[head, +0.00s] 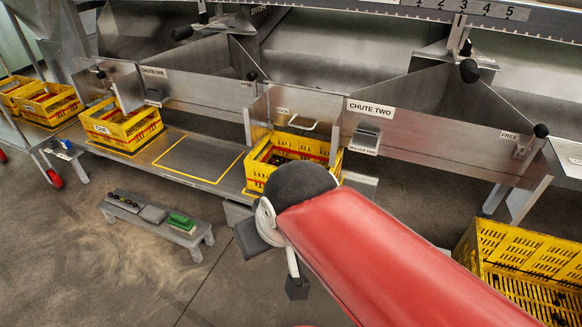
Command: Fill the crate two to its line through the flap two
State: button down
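A yellow crate (256,172), taken as crate two, stands below the CHUTE TWO sign (371,108). A red band shows inside its wall, and dark contents lie low in it. Their level against the line is unclear. A white handle (302,124) shows on the metal gate above this crate, beside a LOCK label; it may belong to flap two. I cannot tell the flap's position. My red arm crosses in front of the crate's right side. Black parts at the arm's end (297,287) show, but no fingers can be made out, nor anything held.
Crate one (122,127) stands at left, with more yellow crates (48,103) beyond. A large yellow crate (520,260) stands at lower right. A low bench (153,215) holds small items, including a green one. A lever with a black knob (541,130) is near FREE.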

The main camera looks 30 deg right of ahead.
aim_at(315, 112)
jog(key=i+l+z, duration=0.1)
jog(key=z, duration=0.25)
jog(key=i+l+z, duration=0.2)
jog(key=z, duration=0.15)
jog(key=i+l+z, duration=0.15)
jog(key=z, duration=0.15)
